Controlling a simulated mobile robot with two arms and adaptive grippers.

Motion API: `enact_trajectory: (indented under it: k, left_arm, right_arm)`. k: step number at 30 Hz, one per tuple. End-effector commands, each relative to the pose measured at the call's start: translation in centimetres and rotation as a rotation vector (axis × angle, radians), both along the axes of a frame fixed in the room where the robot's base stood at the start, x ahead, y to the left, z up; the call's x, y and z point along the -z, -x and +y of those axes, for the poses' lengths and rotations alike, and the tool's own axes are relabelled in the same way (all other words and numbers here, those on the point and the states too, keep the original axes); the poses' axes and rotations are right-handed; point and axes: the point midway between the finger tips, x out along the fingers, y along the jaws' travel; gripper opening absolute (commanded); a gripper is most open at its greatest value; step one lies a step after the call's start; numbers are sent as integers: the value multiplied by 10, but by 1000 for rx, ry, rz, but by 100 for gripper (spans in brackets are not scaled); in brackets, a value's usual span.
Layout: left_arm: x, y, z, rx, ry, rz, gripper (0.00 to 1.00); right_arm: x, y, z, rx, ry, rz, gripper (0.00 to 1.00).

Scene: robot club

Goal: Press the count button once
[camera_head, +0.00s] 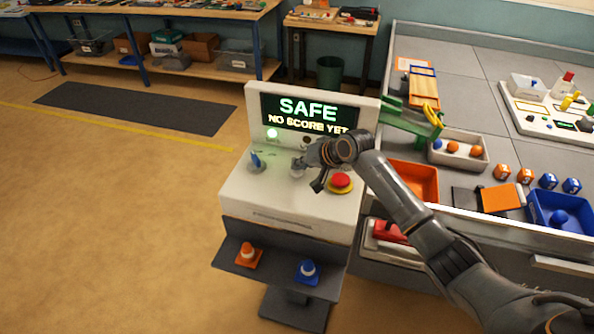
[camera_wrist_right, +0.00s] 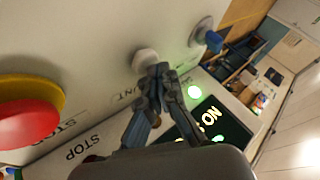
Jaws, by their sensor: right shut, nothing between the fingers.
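The count button is a white round knob (camera_wrist_right: 145,58) on the pale face of the console (camera_head: 285,203); part of its label shows beside it in the right wrist view. In the head view the button (camera_head: 297,172) sits between a blue switch and a red stop button, partly covered by my gripper. My right gripper (camera_head: 305,163) is shut and empty. In the right wrist view its fingertips (camera_wrist_right: 158,70) are right at the button's edge; I cannot tell whether they touch. My left gripper is not in view.
The red stop button (camera_head: 341,181) on its yellow ring is close to the right of my gripper. A blue switch (camera_head: 256,161) is on the left. The console's screen (camera_head: 306,114) reads "SAFE, NO SCORE YET", with a lit green lamp (camera_head: 272,133). A grey table (camera_head: 461,86) stands right.

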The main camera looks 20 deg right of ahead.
Motion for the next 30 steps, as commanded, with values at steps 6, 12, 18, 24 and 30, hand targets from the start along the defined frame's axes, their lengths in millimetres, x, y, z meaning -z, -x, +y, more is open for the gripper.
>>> enact_trajectory:
  k: [6, 12, 18, 24, 30]
  left_arm:
    - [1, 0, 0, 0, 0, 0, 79]
    - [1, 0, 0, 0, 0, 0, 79]
    - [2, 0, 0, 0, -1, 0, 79]
    - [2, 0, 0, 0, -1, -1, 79]
    - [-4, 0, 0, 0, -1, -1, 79]
  right_arm:
    - [3, 0, 0, -1, 0, 1, 0]
    - [6, 0, 0, -1, 1, 2, 0]
    - [8, 1, 0, -1, 1, 3, 0]
    - [9, 1, 0, -2, 1, 4, 0]
    - [3, 1, 0, -1, 0, 4, 0]
